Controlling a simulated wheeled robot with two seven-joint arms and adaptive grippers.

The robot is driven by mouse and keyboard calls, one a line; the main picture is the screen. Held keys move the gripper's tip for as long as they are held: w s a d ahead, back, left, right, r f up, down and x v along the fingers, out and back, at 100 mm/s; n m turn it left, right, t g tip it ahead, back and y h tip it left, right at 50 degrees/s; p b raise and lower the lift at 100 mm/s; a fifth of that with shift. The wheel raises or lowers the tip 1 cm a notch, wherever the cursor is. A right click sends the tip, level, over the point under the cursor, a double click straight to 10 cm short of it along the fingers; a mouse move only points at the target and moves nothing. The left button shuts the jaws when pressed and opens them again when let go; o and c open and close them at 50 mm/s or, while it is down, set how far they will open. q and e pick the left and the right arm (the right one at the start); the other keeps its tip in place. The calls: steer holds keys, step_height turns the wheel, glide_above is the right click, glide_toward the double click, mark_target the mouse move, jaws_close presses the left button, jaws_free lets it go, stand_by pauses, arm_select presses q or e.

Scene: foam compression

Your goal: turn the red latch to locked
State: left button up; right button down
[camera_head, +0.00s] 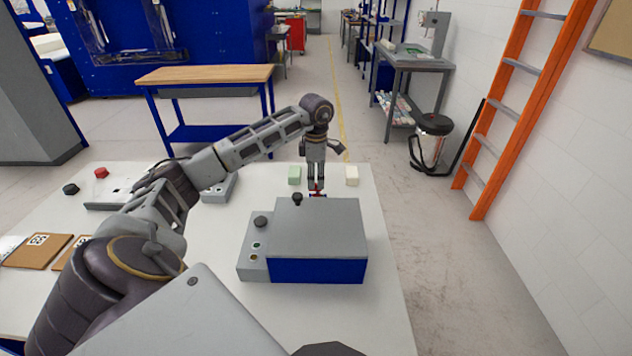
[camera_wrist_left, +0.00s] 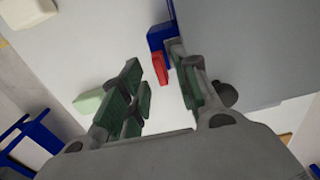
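The red latch (camera_wrist_left: 160,69) shows in the left wrist view beside a small blue block at the edge of the grey box. In the head view only a bit of red (camera_head: 318,191) shows at the box's far edge. The box has a grey top (camera_head: 325,230) and a blue front (camera_head: 318,270). My left gripper (camera_head: 316,186) points down behind the box. In the left wrist view its fingers (camera_wrist_left: 160,85) are apart, with the latch seen in the gap ahead; I cannot tell whether they touch it. My right gripper is not in view.
A green block (camera_head: 294,175) and a cream block (camera_head: 352,176) lie on the white table (camera_head: 385,290) behind the box. A side panel (camera_head: 254,262) with a black knob adjoins the box. Brown boards (camera_head: 37,250) lie at left. The table's right strip is clear.

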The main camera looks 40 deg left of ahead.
arm_select(q)
steer(key=shift+f, duration=0.75)
jaws_close()
